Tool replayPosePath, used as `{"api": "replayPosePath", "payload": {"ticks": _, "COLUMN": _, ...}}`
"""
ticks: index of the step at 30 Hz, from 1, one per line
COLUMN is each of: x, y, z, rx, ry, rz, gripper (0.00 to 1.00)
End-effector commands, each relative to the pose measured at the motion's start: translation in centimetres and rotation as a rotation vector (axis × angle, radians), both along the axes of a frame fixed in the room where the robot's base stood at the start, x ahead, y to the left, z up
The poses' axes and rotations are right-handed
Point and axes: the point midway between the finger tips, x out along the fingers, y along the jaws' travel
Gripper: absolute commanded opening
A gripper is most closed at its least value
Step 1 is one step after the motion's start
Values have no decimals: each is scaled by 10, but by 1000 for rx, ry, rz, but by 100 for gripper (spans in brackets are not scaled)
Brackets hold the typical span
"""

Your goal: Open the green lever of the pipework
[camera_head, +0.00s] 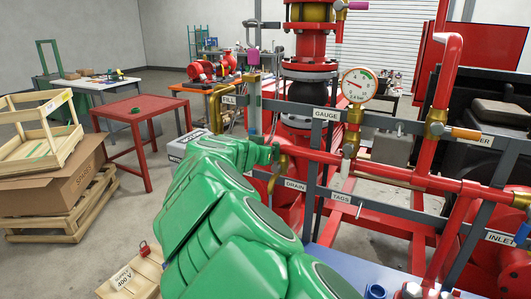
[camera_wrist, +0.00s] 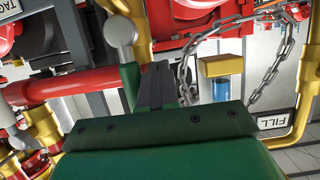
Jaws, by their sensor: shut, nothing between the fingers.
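My green arm reaches across the head view to the pipework just above the DRAIN label. In the wrist view my gripper (camera_wrist: 157,75) shows as dark fingers, shut with nothing between them. A green lever (camera_wrist: 130,85) stands close beside the fingers, on their left in the wrist view, below a grey rounded fitting (camera_wrist: 120,35). I cannot tell whether they touch. In the head view a small dark green piece (camera_head: 276,154), which looks like this lever, sits at the end of my arm by a brass valve (camera_head: 280,170). My gripper's body hides part of it.
A chain (camera_wrist: 185,75) hangs beside the fingers, near a brass block (camera_wrist: 222,66) and a blue cylinder (camera_wrist: 222,90). A red pipe (camera_wrist: 60,85) runs to the left. A gauge (camera_head: 359,85) stands above the rail. A red table (camera_head: 138,108) and crates are at left.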

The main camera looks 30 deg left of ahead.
Motion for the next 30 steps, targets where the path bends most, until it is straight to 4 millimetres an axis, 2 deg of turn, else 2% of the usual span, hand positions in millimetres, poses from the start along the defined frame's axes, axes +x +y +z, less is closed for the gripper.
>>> {"api": "replayPosePath", "payload": {"ticks": 14, "x": -2, "y": 12, "z": 0, "rx": -2, "ry": 0, "rz": 2, "gripper": 0}}
{"api": "replayPosePath", "payload": {"ticks": 30, "x": -40, "y": 12, "z": 14, "rx": -1, "ry": 0, "rz": 3, "gripper": 0}}
